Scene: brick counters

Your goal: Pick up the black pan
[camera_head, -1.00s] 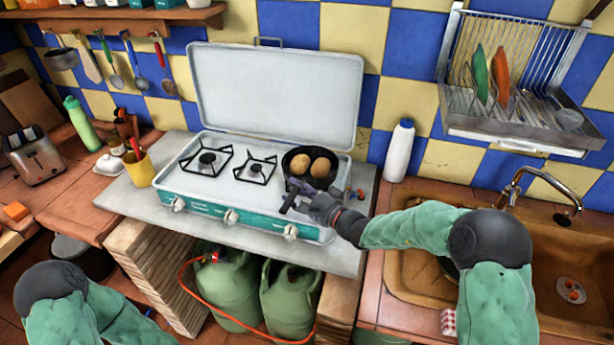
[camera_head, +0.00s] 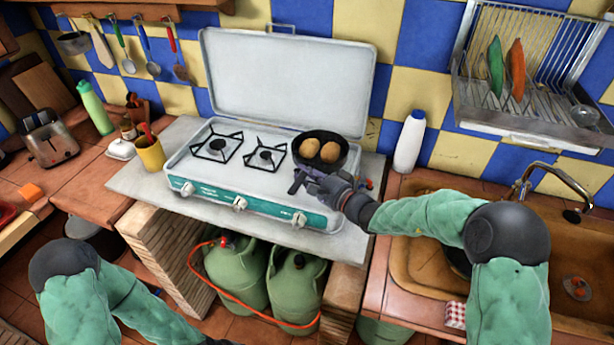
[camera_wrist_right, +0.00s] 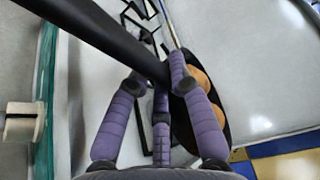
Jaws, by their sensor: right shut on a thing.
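The black pan (camera_head: 322,136) is at the right end of the stove, with two round brown items (camera_head: 309,148) in it. My right gripper (camera_head: 304,180) is in front of the pan, shut on its handle. In the right wrist view, the purple fingers (camera_wrist_right: 155,80) close around the long dark handle (camera_wrist_right: 105,35), and part of the pan (camera_wrist_right: 182,130) shows behind them. The pan looks roughly level; I cannot clearly tell its height above the burner. My left arm shows at lower left, but its gripper is out of view.
The stove (camera_head: 205,200) has two bare burners left of the pan and a raised lid (camera_head: 285,85) behind. A white bottle (camera_head: 408,145) stands right of the stove, near the sink (camera_head: 415,265). A yellow cup (camera_head: 150,155) stands at its left. Green gas bottles (camera_head: 237,275) are below.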

